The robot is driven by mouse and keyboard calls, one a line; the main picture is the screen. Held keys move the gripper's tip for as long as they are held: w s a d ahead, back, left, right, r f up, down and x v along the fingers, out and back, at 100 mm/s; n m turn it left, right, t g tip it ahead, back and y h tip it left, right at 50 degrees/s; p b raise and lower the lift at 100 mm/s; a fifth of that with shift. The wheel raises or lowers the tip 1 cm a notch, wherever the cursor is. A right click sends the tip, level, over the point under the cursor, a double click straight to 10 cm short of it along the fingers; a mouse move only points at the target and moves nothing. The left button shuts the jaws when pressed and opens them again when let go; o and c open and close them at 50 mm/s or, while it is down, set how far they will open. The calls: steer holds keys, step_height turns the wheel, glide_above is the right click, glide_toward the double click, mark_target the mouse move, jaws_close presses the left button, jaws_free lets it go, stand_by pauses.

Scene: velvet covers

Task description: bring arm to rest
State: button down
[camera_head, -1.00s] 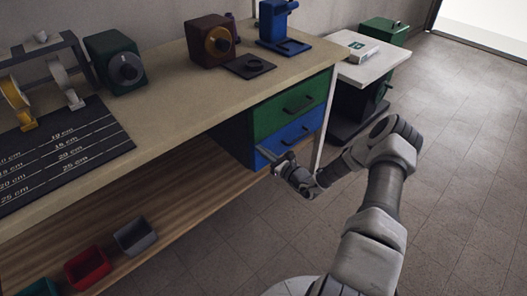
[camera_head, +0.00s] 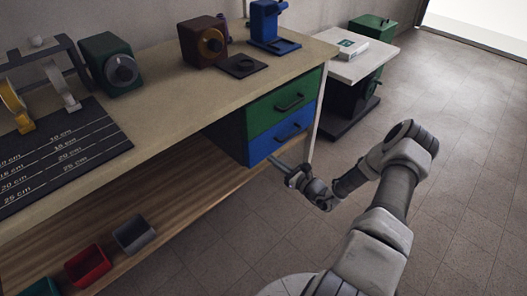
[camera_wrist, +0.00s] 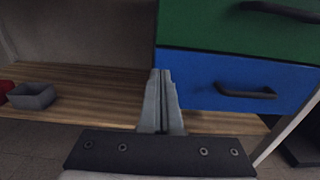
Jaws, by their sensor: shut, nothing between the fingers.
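My gripper (camera_head: 279,164) is in front of the workbench's drawer unit, just below the blue drawer (camera_head: 283,137) in the head view. In the wrist view its two fingers (camera_wrist: 161,75) are together and empty, pointing at the left edge of the blue drawer (camera_wrist: 235,82). I cannot tell the exact gap between the fingertips and the bench. My arm (camera_head: 384,215) reaches in from the lower right with its elbow raised. Both the green drawer (camera_head: 285,103) and the blue drawer are closed.
The wooden lower shelf (camera_head: 190,200) holds a grey bin (camera_head: 134,234) and a red bin (camera_head: 88,267). The bench top (camera_head: 190,95) carries several machines and a black measuring mat (camera_head: 62,150). A small white-topped table (camera_head: 358,66) stands behind. The floor at right (camera_head: 470,170) is clear.

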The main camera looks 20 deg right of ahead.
steer(key=shift+p+v, duration=0.35)
steer(key=shift+v, duration=1.9)
